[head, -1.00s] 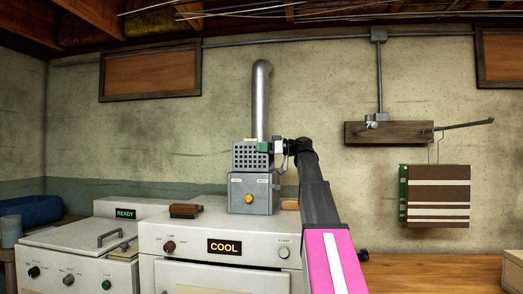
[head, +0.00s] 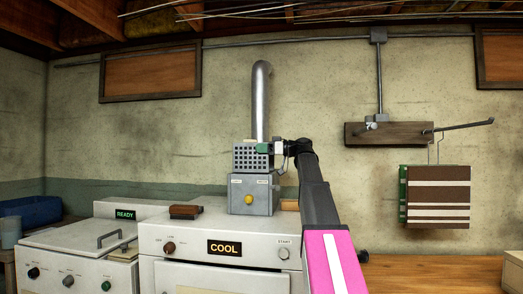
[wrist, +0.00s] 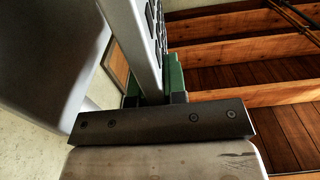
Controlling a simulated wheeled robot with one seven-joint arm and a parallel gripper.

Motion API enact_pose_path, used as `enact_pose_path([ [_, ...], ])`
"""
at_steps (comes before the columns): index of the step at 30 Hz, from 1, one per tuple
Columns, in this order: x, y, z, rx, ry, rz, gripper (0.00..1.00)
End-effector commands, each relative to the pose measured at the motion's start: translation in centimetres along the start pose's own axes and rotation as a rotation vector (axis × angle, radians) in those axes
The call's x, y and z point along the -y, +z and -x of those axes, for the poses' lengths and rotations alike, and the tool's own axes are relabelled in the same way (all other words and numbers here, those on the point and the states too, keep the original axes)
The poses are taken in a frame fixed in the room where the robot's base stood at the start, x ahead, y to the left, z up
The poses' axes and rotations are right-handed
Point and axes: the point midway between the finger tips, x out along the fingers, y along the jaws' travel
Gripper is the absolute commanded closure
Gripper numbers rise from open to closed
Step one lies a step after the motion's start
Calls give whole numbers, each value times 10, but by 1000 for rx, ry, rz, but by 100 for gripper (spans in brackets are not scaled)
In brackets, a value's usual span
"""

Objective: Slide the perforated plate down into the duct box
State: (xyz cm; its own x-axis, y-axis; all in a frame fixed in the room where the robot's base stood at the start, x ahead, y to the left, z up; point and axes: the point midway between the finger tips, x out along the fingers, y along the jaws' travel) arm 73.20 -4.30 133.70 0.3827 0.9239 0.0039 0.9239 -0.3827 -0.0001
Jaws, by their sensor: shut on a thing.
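The perforated plate (head: 250,158) is grey with rows of dark holes and stands upright directly over the duct box. The duct box (head: 262,201) is grey with a yellow knob on its front and sits on the cooker-like unit. The plate's lower edge is at the box's top; I cannot tell how far it is inside. My gripper (head: 267,148) is shut on the plate's upper right part. In the wrist view the plate (wrist: 146,40) runs edge-on between my green fingertips (wrist: 155,92). The slot in the box is hidden.
A silver duct pipe (head: 261,100) rises behind the plate. The white unit (head: 195,232) under the box has a COOL display. A brown-handled block (head: 186,212) lies left of the box. A striped panel (head: 437,197) hangs at the right.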

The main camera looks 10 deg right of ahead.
Motion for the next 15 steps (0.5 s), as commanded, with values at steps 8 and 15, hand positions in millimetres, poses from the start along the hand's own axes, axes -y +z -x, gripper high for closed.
enact_pose_path([
  [8,0,3,0,0,0,0,100],
  [15,0,8,0,0,0,0,100],
])
